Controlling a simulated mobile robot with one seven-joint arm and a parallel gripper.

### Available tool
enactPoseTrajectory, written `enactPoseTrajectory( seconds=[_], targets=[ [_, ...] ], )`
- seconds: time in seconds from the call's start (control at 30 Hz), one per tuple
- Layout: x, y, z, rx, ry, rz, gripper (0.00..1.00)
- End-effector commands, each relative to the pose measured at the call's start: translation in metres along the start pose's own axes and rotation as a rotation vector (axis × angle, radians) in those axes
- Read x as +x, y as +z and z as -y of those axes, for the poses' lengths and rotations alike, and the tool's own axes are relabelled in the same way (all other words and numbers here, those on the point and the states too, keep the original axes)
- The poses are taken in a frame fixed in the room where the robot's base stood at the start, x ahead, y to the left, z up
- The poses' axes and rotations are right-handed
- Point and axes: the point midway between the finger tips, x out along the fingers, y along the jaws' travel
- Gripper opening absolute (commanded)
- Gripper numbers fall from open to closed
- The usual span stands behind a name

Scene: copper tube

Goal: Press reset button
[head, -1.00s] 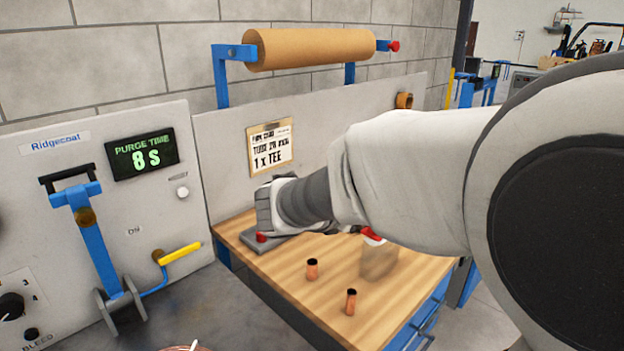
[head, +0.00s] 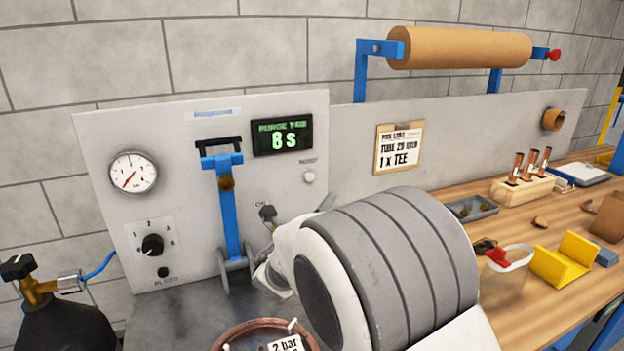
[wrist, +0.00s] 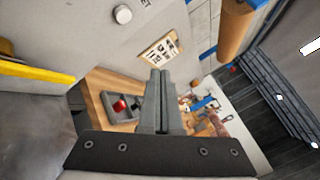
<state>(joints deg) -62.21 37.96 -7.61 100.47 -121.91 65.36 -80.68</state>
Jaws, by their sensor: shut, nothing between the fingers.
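A small round white button (head: 308,177) sits on the grey panel below the green-lit display (head: 283,136), with a small label above it that is too small to read surely. The white button also shows in the wrist view (wrist: 122,14), at the top left. My gripper (wrist: 160,75) is shut and empty, apart from both buttons in the picture. In the head view my arm hides most of it, low before the panel.
A blue lever (head: 230,205) stands on the panel left of the white button. A dial gauge (head: 133,172) and black knob (head: 153,244) are farther left. The bench (head: 560,215) holds several small items.

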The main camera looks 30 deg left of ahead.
Motion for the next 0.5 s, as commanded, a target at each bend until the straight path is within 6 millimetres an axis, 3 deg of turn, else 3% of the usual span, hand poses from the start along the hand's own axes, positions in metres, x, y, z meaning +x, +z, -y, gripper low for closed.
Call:
enactPoseTrajectory(
  seconds=[0.27,0.5],
  targets=[
    [0.003,0.001,-0.001,0.003,-0.001,-0.002,0.00],
    [0.021,0.014,-0.013,0.003,-0.002,-0.003,0.00]
  ],
)
